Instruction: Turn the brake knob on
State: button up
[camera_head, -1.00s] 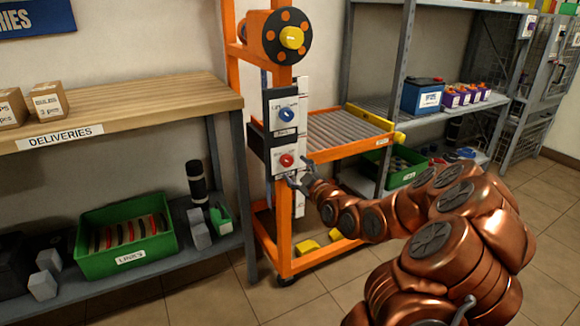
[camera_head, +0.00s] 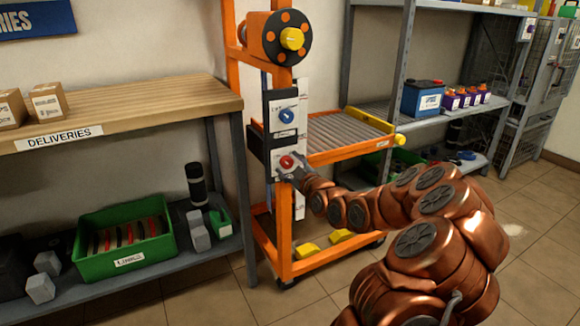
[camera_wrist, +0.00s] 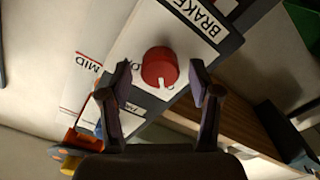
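The red brake knob (camera_head: 287,162) sits on a white plate on the lower part of the lift's dark control panel. In the wrist view the knob (camera_wrist: 160,67) shows as a red round knob with a white mark on its lower right side, under the "BRAKE" label (camera_wrist: 200,12). My gripper (camera_head: 289,168) is at the panel. In the wrist view my gripper (camera_wrist: 160,85) is open, one finger on each side of the knob, with gaps between fingers and knob. The lettering beside the knob is partly hidden.
A blue knob (camera_head: 286,116) sits above on the same panel. The orange lift frame (camera_head: 284,230) carries a roller tray (camera_head: 345,135) to the right. A wooden deliveries shelf (camera_head: 150,105) stands close on the left. Floor is clear at the front.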

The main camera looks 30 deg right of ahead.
jog(key=c, duration=1)
jog(key=shift+m, duration=0.3)
jog(key=m+p, duration=0.2)
jog(key=m, duration=0.1)
jog(key=shift+r+m, duration=0.15)
jog(key=shift+m, duration=0.15)
jog(key=m+p, duration=0.3)
jog(key=m, duration=0.2)
jog(key=m+p, duration=0.1)
jog(key=m, duration=0.4)
jog(key=shift+d, duration=0.1)
jog(key=shift+m+p, duration=0.4)
jog(key=shift+m, duration=1.5)
